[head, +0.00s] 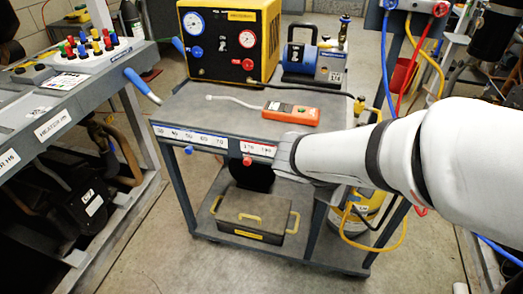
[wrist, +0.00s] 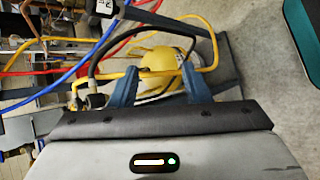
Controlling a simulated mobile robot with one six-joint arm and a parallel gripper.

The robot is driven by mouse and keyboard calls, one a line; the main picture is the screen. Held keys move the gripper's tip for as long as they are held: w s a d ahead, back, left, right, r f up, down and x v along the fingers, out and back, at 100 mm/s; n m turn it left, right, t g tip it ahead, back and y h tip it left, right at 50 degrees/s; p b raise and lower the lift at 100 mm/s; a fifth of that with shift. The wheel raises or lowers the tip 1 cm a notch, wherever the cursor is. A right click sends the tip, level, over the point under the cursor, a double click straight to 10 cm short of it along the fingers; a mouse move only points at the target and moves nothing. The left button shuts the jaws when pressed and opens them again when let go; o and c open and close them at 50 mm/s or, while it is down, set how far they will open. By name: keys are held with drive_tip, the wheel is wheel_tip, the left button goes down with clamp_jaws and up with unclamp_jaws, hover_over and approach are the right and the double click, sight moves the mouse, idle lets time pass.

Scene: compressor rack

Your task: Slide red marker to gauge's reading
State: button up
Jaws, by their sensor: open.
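The red marker (head: 247,161) is a small red knob on the cart's front edge, below a red-printed number scale (head: 265,150). The red gauge (head: 247,38) is the right dial on the yellow-framed box; its needle is too small to read. My arm comes in from the right and its end lies just right of the red marker, covering the right part of the scale. The fingers are hidden in the head view. In the wrist view my gripper (wrist: 159,72) is open, with nothing held between its two blue fingers. The red marker cannot be made out there.
A blue knob (head: 188,150) sits under the left scale. A yellow cylinder (wrist: 165,68) and hoses lie beyond my fingers. A bench with a blue handle (head: 142,86) stands left.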

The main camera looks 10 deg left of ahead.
drive_tip(key=w+a+f+n+t+b, duration=0.3)
drive_tip(key=a+f+n+t+b, duration=0.1)
drive_tip(key=a, duration=0.2)
drive_tip(key=w+a+f+n+t+b, duration=0.2)
drive_tip(key=a+f+n+t+b, duration=0.15)
drive_tip(key=a, duration=0.35)
drive_tip(key=n+t+y+b, duration=0.5)
drive_tip(key=n+y+b, duration=0.1)
drive_tip(key=n+y, duration=0.1)
approach(246, 164)
drive_tip(key=w, duration=0.2)
drive_tip(key=shift+m, duration=0.25)
drive_tip(key=w, duration=0.2)
drive_tip(key=w+b, duration=0.1)
drive_tip(key=w, duration=0.1)
drive_tip(key=w+b, duration=0.1)
drive_tip(key=w, duration=0.2)
drive_tip(key=shift+d, duration=0.4)
clamp_jaws()
